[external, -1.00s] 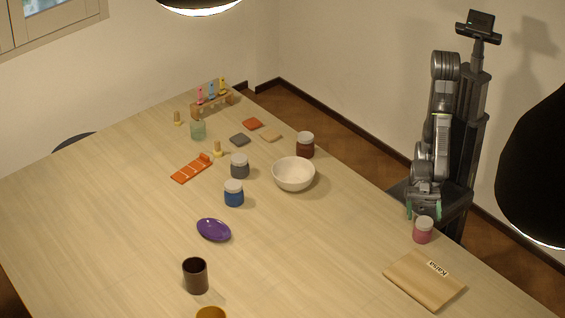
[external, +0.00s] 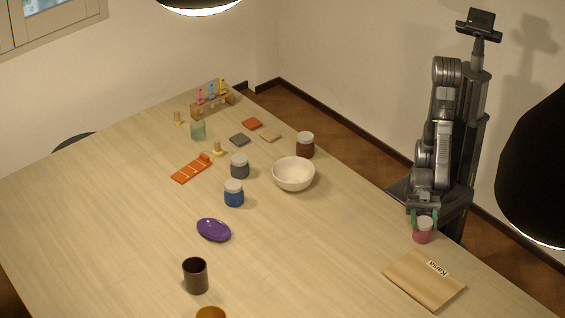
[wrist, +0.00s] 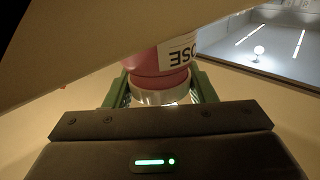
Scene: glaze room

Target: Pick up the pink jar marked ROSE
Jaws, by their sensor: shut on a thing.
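The pink jar (external: 423,236) with a pale lid stands upright on the table near its right edge. In the wrist view the pink jar (wrist: 150,84) shows a white label with part of the word, "OSE", upside down. My gripper (external: 424,218) is at the jar, with its green fingers on either side of it near the lid. In the wrist view my gripper (wrist: 160,92) is shut on the jar, and the fingers sit against its lid end. A tan surface covers part of the jar there.
A white bowl (external: 293,175), a dark red jar (external: 305,146) and a blue jar (external: 233,194) stand farther left. Black lamps hang above. The table between bowl and pink jar is clear.

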